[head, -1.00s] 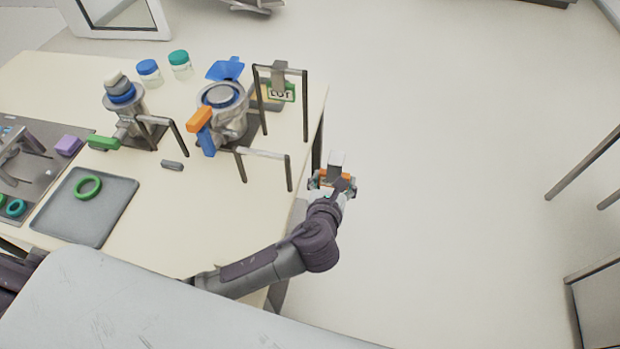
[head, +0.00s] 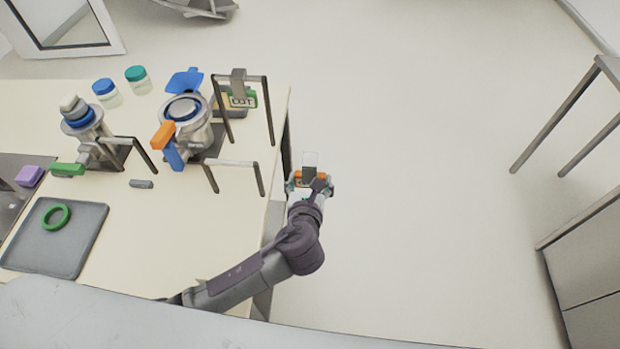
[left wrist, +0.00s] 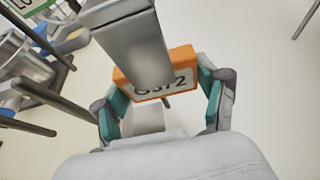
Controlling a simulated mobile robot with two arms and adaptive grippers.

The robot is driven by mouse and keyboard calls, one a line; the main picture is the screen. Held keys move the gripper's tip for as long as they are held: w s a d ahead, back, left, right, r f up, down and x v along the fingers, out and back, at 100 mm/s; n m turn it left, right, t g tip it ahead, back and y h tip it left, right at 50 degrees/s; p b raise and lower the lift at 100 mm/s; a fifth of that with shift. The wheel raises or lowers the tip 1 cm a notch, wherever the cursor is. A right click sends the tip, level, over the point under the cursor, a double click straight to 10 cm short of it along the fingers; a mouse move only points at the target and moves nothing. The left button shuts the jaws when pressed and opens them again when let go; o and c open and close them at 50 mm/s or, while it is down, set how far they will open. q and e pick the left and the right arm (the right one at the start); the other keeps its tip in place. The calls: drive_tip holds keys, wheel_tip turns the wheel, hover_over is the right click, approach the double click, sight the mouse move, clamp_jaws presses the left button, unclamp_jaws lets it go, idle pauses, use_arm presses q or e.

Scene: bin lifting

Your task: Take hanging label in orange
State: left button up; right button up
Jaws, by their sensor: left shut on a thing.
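My left gripper (head: 310,186) is shut on the orange label (head: 312,176), held out over the floor just off the table's right edge. In the left wrist view the orange label (left wrist: 184,64) sits between the teal fingers and shows dark characters ending in "2". A grey hanger piece (left wrist: 136,42) rises from it and covers part of its face. A green-framed label (head: 243,98) reading "LOT" hangs from a dark rail at the table's right side. My right gripper is not in view.
The table (head: 170,225) holds a metal vessel (head: 190,130) with blue and orange parts, dark rail stands (head: 234,163), jars and a grey tray (head: 90,243) with a green ring. Open floor lies right of the table; a grey cabinet (head: 590,270) stands at far right.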

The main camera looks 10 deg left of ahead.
use_arm(q)
drive_tip(key=s+p, duration=0.3)
drive_tip(key=s, duration=0.3)
drive_tip(key=shift+s+d, duration=0.15)
drive_tip(key=shift+s, duration=0.2)
